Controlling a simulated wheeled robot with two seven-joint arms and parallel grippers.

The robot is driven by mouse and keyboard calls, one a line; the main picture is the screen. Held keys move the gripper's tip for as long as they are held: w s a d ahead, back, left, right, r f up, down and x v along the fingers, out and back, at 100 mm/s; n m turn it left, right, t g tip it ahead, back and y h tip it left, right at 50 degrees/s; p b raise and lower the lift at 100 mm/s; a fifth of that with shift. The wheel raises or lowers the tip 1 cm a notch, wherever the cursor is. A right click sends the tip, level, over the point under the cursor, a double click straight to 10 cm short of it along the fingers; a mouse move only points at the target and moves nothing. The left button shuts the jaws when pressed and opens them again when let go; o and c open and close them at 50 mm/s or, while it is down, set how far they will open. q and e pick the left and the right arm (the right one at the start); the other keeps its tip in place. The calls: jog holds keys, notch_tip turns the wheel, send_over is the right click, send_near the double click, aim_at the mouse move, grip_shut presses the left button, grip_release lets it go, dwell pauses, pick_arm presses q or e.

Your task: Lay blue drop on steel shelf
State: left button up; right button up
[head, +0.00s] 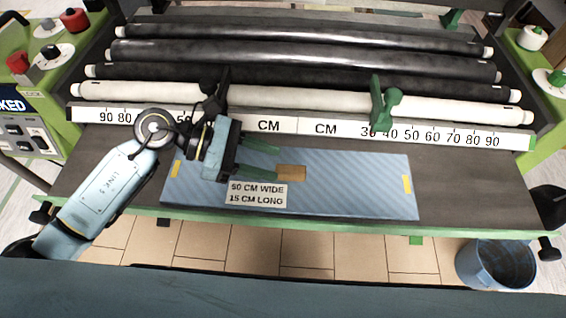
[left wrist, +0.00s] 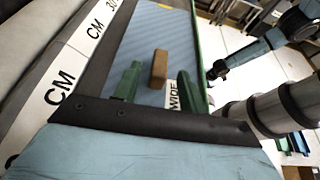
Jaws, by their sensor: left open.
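The blue drop (head: 340,190) is a flat, striped blue sheet with yellow marks at both ends, lying on the dark table of the paster. A small brown block (head: 291,172) sits on its middle. A label reading 50 cm wide, 15 cm long (head: 257,194) lies there too. My left gripper (head: 278,165) is open over the sheet, its green fingers pointing at the block. In the left wrist view the block (left wrist: 159,68) shows between and beyond the fingertips; I cannot tell whether they touch. I cannot make out a steel shelf for certain.
Several rolls (head: 300,68) lie behind the CM ruler strip (head: 340,128). A green clamp (head: 382,103) stands on the strip. A blue bucket (head: 495,265) stands on the floor at right. A grey-blue surface (head: 300,290) crosses the bottom edge.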

pick_arm(q)
jog(key=shift+f+v, duration=0.15)
jog(key=shift+v, duration=1.15)
jog(key=shift+f+v, duration=0.1)
jog(key=shift+v, duration=1.2)
